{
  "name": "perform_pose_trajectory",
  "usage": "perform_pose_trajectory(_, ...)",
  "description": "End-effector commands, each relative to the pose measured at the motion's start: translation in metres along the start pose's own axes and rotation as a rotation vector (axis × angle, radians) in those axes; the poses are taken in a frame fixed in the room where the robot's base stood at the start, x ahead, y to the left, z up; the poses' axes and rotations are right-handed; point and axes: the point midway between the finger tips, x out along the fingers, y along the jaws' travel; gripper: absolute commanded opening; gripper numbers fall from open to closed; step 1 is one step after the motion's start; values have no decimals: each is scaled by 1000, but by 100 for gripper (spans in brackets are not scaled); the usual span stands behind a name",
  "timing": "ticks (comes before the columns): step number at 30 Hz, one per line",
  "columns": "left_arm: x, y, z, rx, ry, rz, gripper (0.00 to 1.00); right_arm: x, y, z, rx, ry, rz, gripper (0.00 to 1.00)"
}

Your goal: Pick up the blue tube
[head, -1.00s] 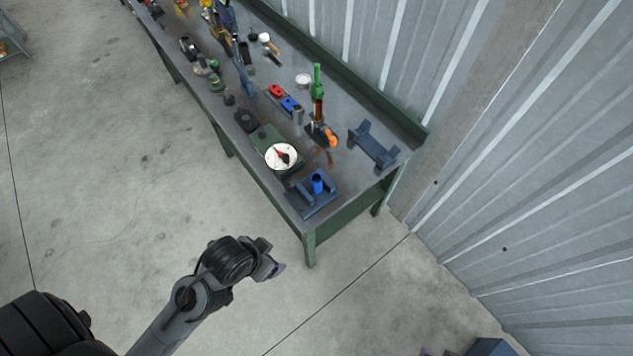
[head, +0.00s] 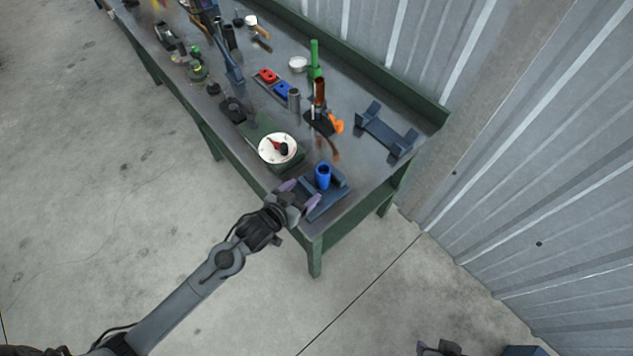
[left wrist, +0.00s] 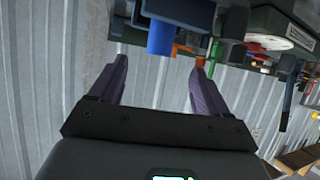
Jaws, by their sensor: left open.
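The blue tube (head: 323,177) stands upright in a dark blue cradle (head: 322,206) at the near end of the workbench. My left gripper (head: 300,194) is open and empty at the bench's near edge, its purple fingers pointing at the tube and just short of it. In the left wrist view, the tube (left wrist: 161,38) appears beyond and between the open fingertips (left wrist: 159,66), not between the finger pads. A dark grey part at the bottom edge of the head view looks like my right gripper (head: 440,348); its fingers cannot be made out.
A round white dial (head: 278,149) on a green base lies left of the cradle. An empty dark blue cradle (head: 386,133) is to the right. The corrugated wall (head: 490,60) closes off the back.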

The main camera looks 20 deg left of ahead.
Motion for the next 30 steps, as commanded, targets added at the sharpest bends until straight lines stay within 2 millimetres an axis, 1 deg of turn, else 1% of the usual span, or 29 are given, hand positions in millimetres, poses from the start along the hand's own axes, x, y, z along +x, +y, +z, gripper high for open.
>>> perform_pose_trajectory(1, 7, -2, 2, 9, 15, 0, 77, 12, 0, 4, -1, 1, 1, 43)
perform_pose_trajectory(5, 16, -5, -6, 16, 35, -3, 77, 17, 1, 6, -3, 2, 4, 43)
perform_pose_trajectory(9, 32, -6, -10, 17, 43, -5, 77, 18, 1, 6, -3, 3, 5, 43)
perform_pose_trajectory(15, 58, -5, -11, 17, 41, -4, 77, 19, 1, 6, -3, 3, 5, 43)
perform_pose_trajectory(18, 66, -5, -11, 17, 41, -4, 77, 19, 1, 6, -2, 4, 4, 43)
perform_pose_trajectory(23, 72, -5, -11, 17, 41, -4, 77, 19, 0, 6, 1, 4, 1, 43)
perform_pose_trajectory(26, 81, -5, -11, 16, 40, -4, 77, 20, -1, 6, 3, 4, -1, 43)
perform_pose_trajectory(30, 99, -4, -10, 17, 40, -4, 77, 20, -2, 6, 5, 4, -3, 43)
